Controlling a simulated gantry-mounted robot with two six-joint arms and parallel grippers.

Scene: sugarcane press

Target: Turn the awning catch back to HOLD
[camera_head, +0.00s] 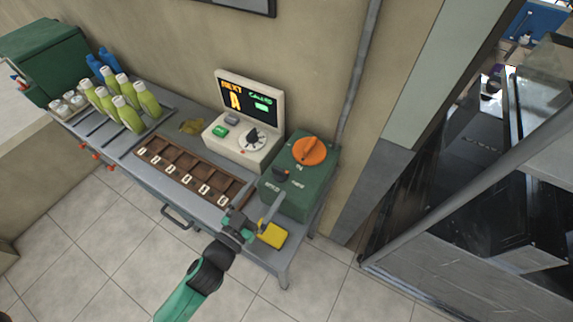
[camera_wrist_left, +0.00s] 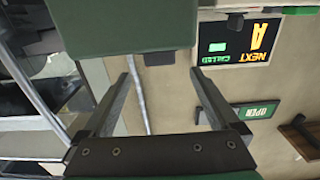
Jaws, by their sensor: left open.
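A green box (camera_head: 290,195) stands at the right end of the grey counter. A large orange knob (camera_head: 310,151) and a small dark knob (camera_head: 281,172) sit on its top. Small pale labels lie in front of the dark knob, too small to read surely. I cannot tell for certain which knob is the awning catch. My left gripper (camera_head: 262,200) is open and empty, in front of the box's front left side. In the left wrist view, the open fingers (camera_wrist_left: 162,68) point toward the green box (camera_wrist_left: 120,25), whose knobs are hardly visible there. My right gripper is out of view.
A cream console (camera_head: 247,138) with a screen and dial stands left of the box. A brown compartment tray (camera_head: 190,172) lies left of the gripper. A yellow block (camera_head: 272,234) is close to the gripper. Green bottles (camera_head: 128,112) stand at the far left.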

